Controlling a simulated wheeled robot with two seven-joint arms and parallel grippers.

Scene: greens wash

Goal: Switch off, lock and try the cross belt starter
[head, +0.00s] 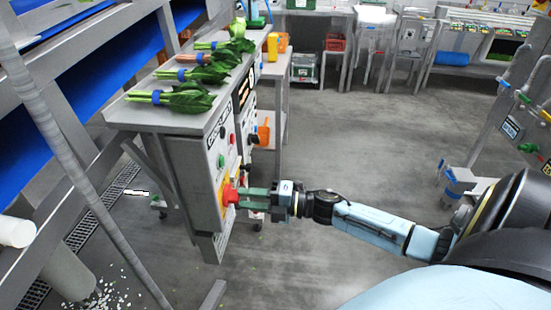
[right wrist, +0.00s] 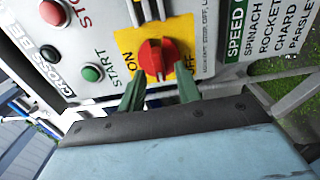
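The cross belt starter (head: 203,168) is a grey box under the end of the metal bench, its label partly readable in the right wrist view. Its red rotary switch (right wrist: 152,58) sits on a yellow plate (right wrist: 124,42) marked ON and OFF; the switch also shows in the head view (head: 229,195). My right gripper (right wrist: 160,82) is open, its green fingers on either side of the red knob; I cannot tell whether they touch it. A red stop button (right wrist: 53,12) and a green start button (right wrist: 91,72) are beside it. My left gripper is out of view. I see no padlock clearly.
Bunches of greens (head: 186,98) lie on the bench above. A speed list panel (right wrist: 270,25) adjoins the starter. An orange holder (head: 263,132) hangs farther along. Blue belts (head: 120,75) are at left; the grey floor (head: 340,130) is open at right.

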